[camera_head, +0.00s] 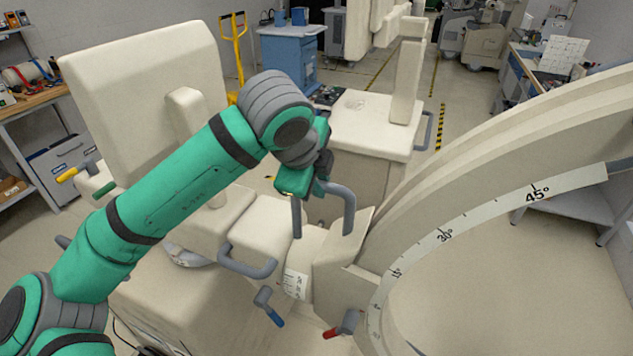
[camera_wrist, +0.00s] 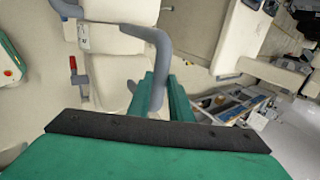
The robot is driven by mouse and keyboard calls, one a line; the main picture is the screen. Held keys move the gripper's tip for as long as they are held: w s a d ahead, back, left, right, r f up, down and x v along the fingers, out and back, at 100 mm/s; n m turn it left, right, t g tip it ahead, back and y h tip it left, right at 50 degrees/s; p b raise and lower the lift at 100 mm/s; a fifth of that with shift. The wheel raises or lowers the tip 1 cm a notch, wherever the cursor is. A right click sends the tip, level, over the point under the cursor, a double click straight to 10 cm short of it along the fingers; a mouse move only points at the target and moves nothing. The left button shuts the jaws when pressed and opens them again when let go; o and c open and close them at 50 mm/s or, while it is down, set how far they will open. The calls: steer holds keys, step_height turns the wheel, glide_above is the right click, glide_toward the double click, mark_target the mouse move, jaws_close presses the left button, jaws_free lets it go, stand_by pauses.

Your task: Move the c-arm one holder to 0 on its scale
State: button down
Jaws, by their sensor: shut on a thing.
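The cream c-arm (camera_head: 455,165) curves across the right of the head view, with a white scale (camera_head: 485,215) along its inner edge. The marks 45°, 30° and 15° can be read; a small lower mark is probably 0. A cream holder block (camera_head: 340,250) meets the arc's lower left end. I cannot tell which mark it stands at. A bent grey handle (camera_head: 346,212) rises by this block. My gripper (camera_head: 318,188) is shut on the handle, which also shows in the wrist view (camera_wrist: 153,36) between my green fingers (camera_wrist: 163,95). The contact is partly hidden.
A red-tipped lever (camera_head: 345,325) and a blue-tipped lever (camera_head: 267,305) stick out below the block. Another grey handle (camera_head: 250,268) is just left. Behind stand a cream cart (camera_head: 375,125) and a blue cabinet (camera_head: 288,55). Floor inside the arc is clear.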

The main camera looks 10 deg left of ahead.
steer(key=c, duration=1.6)
jaws_free()
steer(key=shift+r, duration=0.1)
steer(key=shift+v, duration=5.4)
steer(key=shift+w+a, duration=0.1)
steer(key=shift+w, duration=0.05)
